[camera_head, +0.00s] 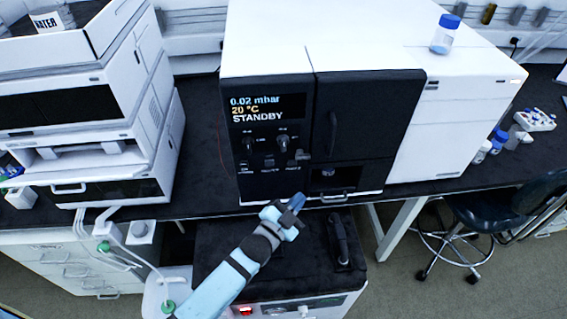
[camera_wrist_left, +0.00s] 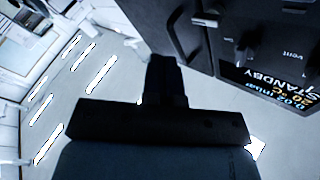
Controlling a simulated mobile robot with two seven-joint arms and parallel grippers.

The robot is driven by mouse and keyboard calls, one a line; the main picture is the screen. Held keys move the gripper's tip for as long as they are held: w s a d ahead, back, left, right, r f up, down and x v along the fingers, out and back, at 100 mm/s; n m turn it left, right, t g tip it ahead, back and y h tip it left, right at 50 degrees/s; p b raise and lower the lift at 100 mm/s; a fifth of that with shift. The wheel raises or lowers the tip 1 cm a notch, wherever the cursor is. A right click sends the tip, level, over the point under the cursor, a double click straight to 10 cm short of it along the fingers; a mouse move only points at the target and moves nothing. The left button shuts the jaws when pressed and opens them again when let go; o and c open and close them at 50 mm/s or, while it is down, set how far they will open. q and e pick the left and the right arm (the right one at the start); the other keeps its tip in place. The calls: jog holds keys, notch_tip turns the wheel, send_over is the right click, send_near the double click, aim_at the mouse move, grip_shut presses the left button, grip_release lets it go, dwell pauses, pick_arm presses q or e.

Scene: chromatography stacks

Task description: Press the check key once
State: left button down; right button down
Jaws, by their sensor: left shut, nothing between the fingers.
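The vacuum oven (camera_head: 400,100) has a black control panel (camera_head: 240,185) at its front left. Its display (camera_head: 268,107) reads 0.02 mbar, 20 °C, STANDBY. Below are two knobs and a row of small keys (camera_head: 268,163); their labels are too small to read, so I cannot tell which is the check key. My left gripper (camera_head: 297,201) is shut and empty, just below and in front of the panel, apart from the keys in the picture. In the left wrist view the shut fingers (camera_wrist_left: 165,78) are left of the upside-down display (camera_wrist_left: 268,88). My right gripper is not in view.
A white instrument stack (camera_head: 110,110) stands at the left. A blue-capped bottle (camera_head: 445,35) stands on top of the oven. A dark-topped unit (camera_head: 215,235) with a black handle (camera_head: 340,240) is below my left arm. A stool (camera_head: 495,205) stands at the right.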

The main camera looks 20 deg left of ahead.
aim_at(292, 162)
pick_arm(q)
jog(key=shift+w+r, duration=0.1)
jog(key=shift+r, duration=0.05)
dwell(0.3)
jog(key=w+a, duration=0.1)
jog(key=w, duration=0.1)
jog(key=w+a+b, duration=0.1)
jog(key=w, duration=0.2)
jog(key=w+a+b, duration=0.1)
jog(key=w, duration=0.2)
jog(key=shift+w+a, duration=0.1)
jog(key=shift+a, duration=0.05)
dwell(1.0)
jog(key=shift+w, duration=0.1)
dwell(0.9)
jog(key=shift+w+a+b, duration=0.15)
jog(key=shift+w+b, duration=0.1)
jog(key=shift+b, duration=0.05)
